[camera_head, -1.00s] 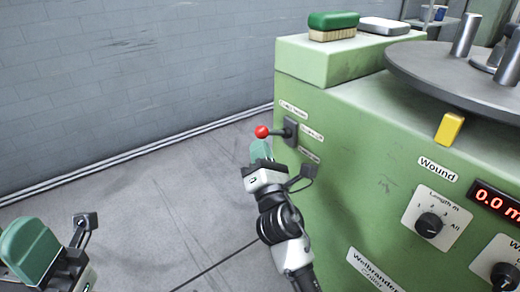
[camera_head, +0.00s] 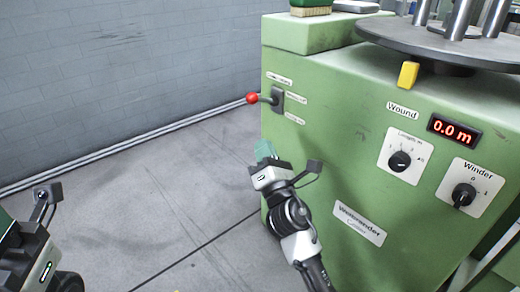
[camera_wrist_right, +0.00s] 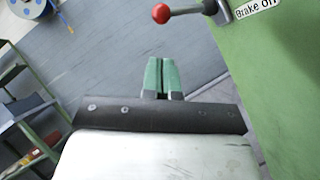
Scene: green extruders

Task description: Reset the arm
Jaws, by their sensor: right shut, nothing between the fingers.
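My right gripper (camera_head: 265,151) is in front of the left part of the green machine (camera_head: 335,150), below the red-knobbed lever (camera_head: 253,98). In the right wrist view its green fingers (camera_wrist_right: 161,76) are together with nothing between them. The lever's red knob (camera_wrist_right: 161,13) shows beyond and above the fingertips there, apart from them, next to a label reading "Brake off" (camera_wrist_right: 254,8). My left gripper is partly in view at the lower left edge of the head view (camera_head: 8,222); its fingertips are mostly cut off.
The machine front has a length dial (camera_head: 400,160), a winder switch (camera_head: 464,195) and a display reading 0.0 m (camera_head: 454,131). A yellow block (camera_head: 408,74) sits under the round turntable (camera_head: 440,45). Open floor (camera_head: 140,215) lies left of the machine. A shelf (camera_wrist_right: 28,125) shows in the wrist view.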

